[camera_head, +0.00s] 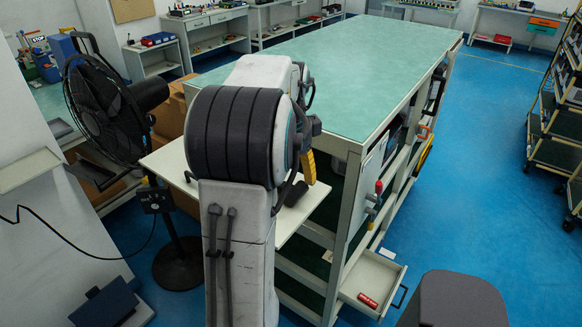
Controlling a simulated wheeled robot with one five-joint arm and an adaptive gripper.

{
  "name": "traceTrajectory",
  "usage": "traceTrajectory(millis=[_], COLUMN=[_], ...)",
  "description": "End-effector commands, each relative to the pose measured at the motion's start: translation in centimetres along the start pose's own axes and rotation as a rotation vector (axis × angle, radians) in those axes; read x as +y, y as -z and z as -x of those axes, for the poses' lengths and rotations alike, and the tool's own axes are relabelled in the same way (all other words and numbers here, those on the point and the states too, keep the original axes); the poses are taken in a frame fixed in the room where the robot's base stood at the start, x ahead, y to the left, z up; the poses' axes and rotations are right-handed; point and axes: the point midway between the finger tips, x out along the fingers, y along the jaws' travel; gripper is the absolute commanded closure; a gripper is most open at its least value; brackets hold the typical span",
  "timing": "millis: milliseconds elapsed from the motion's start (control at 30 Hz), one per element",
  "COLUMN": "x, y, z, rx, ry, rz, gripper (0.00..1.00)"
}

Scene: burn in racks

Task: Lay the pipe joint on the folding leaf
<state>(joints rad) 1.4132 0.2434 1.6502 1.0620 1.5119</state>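The folding leaf (163,163) looks to be the cream flat panel at the near end of the large green-topped bench. My arm stands in front of it and hides its middle. I cannot make out the pipe joint for certain. A small yellow piece (309,167) shows just right of my arm, above the leaf's right part; I cannot tell what it is. A dark piece (295,194) shows below it, possibly part of my gripper. The fingers are mostly hidden behind my arm, and whether they hold anything does not show.
An open drawer (384,273) juts from the bench's near end, with a red cylinder (368,300) inside. A black fan (100,105) stands left of the leaf. Cardboard boxes (170,115) are behind it. Shelf racks (556,130) stand far right; the blue floor between is clear.

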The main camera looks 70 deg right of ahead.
Motion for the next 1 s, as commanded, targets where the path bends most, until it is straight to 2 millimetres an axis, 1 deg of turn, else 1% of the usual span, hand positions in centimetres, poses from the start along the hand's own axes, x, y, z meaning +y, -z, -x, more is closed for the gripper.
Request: traceTrajectory(millis=[300, 500, 633, 700, 767, 867, 967, 1000], x=[0.0, 0.0, 0.1, 0.2, 0.5, 1.7, 4.0, 5.4], y=[0.0, 0.0, -0.1, -0.5, -1.4, -4.4, -8.7, -10.6], z=[2.9, 3.7, 3.9, 4.0, 4.2, 4.6, 5.2, 5.5], rx=[0.0, 0.0, 0.0, -0.002, -0.006, -0.019, -0.04, -0.05], ry=[0.003, 0.001, 0.001, 0.002, 0.005, 0.016, 0.037, 0.048], rz=[0.0, 0.0, 0.002, 0.022, 0.065, 0.21, 0.449, 0.564], gripper=[0.27, 0.27, 0.27, 0.27, 0.27, 0.27, 0.27, 0.27])
